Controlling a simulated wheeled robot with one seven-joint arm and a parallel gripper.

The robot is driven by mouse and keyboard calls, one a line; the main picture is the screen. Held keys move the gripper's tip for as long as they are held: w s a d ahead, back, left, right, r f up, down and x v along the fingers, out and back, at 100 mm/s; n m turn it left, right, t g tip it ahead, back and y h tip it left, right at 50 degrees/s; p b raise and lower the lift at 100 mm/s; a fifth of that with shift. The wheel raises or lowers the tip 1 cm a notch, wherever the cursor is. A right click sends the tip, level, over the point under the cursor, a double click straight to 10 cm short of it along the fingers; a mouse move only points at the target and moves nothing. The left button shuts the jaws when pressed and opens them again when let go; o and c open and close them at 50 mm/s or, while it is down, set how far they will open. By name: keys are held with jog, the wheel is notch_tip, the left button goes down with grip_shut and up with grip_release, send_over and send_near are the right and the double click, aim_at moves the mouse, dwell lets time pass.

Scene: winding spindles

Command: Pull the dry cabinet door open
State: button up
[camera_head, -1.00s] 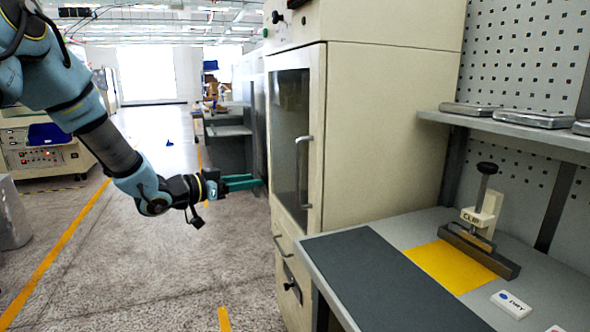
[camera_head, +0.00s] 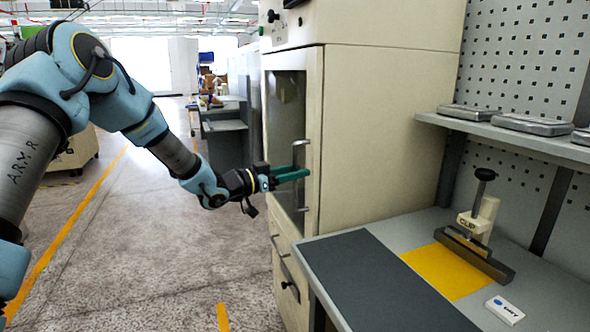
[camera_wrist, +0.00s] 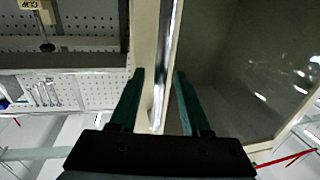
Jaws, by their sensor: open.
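The dry cabinet (camera_head: 385,130) is a tall cream unit beside the bench. Its door, with a dark glass pane (camera_head: 281,125), looks shut in its frame. A silver vertical handle (camera_head: 303,147) is on the door's right side, partly hidden by my gripper. My gripper (camera_head: 307,173), with green fingers, is open and level at the handle. In the wrist view, the handle (camera_wrist: 168,55) runs between the two spread fingers (camera_wrist: 159,74), with gaps on both sides. The door glass (camera_wrist: 235,60) fills the right of that view.
A grey bench (camera_head: 530,270) with a dark mat (camera_head: 385,285) and a yellow patch (camera_head: 450,270) stands right of the cabinet. A clamp tool (camera_head: 477,225) stands on it. A drawer handle (camera_head: 289,268) protrudes below the door. The floor (camera_head: 150,240) at left is clear.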

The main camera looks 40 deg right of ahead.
grip_shut()
dwell(0.4)
dwell(1.1)
